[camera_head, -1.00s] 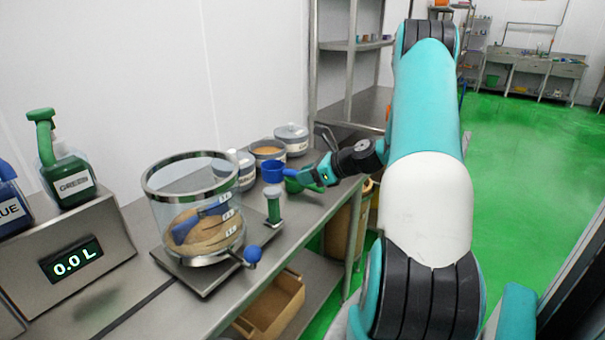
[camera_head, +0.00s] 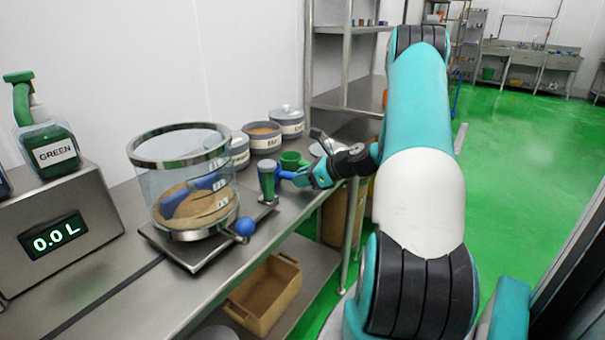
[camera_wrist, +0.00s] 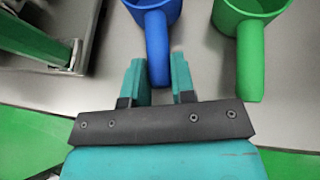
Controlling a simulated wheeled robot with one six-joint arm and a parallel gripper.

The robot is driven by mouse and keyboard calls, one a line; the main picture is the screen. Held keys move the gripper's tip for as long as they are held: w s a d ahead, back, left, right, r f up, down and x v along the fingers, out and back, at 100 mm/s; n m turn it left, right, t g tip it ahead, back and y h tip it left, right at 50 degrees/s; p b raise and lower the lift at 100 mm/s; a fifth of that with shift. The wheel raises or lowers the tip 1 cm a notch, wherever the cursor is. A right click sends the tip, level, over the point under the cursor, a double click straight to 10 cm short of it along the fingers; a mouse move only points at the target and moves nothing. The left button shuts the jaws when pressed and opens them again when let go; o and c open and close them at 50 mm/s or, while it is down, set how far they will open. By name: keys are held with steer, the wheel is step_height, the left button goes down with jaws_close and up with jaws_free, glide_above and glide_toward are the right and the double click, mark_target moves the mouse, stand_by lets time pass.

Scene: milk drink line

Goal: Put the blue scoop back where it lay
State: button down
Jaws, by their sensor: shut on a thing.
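My gripper (camera_wrist: 160,85) is shut on the handle of the blue scoop (camera_wrist: 157,50), which runs between its two fingers. The cup of the scoop shows only partly at the top edge of the wrist view, opening upward. In the head view, the scoop's blue handle (camera_head: 286,174) reaches from my gripper (camera_head: 300,178) toward a green post, which hides much of the cup. A green scoop (camera_wrist: 250,50) stands upright just right of the blue one, apart from it; it also shows in the head view (camera_head: 291,160). I cannot tell whether the blue scoop touches the steel table.
A clear vessel (camera_head: 185,215) with brown powder and a blue tool inside stands on a stand with a green post (camera_head: 267,190). Several lidded or open tubs (camera_head: 264,140) line the back. The table's front edge is close to my gripper.

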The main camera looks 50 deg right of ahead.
steer(key=shift+f, duration=0.1)
steer(key=shift+c, duration=1.4)
jaws_free()
steer(key=shift+r+p, duration=0.65)
steer(key=shift+p, duration=0.25)
steer(key=p+v, duration=0.6)
steer(key=v, duration=0.4)
steer(key=shift+p, duration=0.3)
steer(key=shift+a, duration=0.15)
